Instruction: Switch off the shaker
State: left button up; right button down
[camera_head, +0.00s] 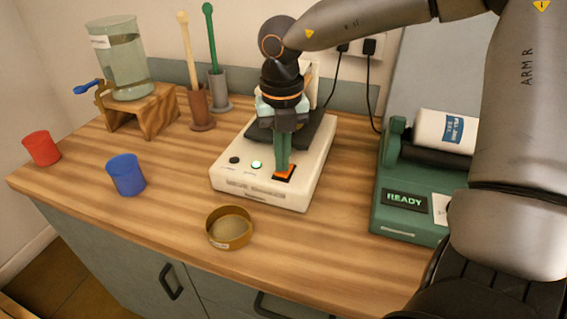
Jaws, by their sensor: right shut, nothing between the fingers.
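The shaker (318,165) is a cream box with a dark platform on top, standing in the middle of the wooden table. Its front panel has a dark knob (234,160), a lit pale green light (256,165) and an orange switch (285,174) in a dark frame. My right gripper (283,168) points down with its green fingers shut and empty. The fingertips are at the orange switch and cover part of it; I cannot tell whether they press it. The gripper also hides part of the platform. My left gripper is not in view.
A brass sieve (229,227), a blue cup (126,175) and a red cup (41,148) stand left of the shaker. Behind are a glass tank (122,65) on a wooden stand and two upright holders. A green machine (405,214) reading READY stands at right.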

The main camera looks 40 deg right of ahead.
jog(key=shift+f+b, duration=0.45)
jog(key=shift+f, duration=0.05)
jog(key=shift+r, duration=0.1)
jog(key=shift+r+p, duration=2.2)
jog(key=shift+r, duration=1.25)
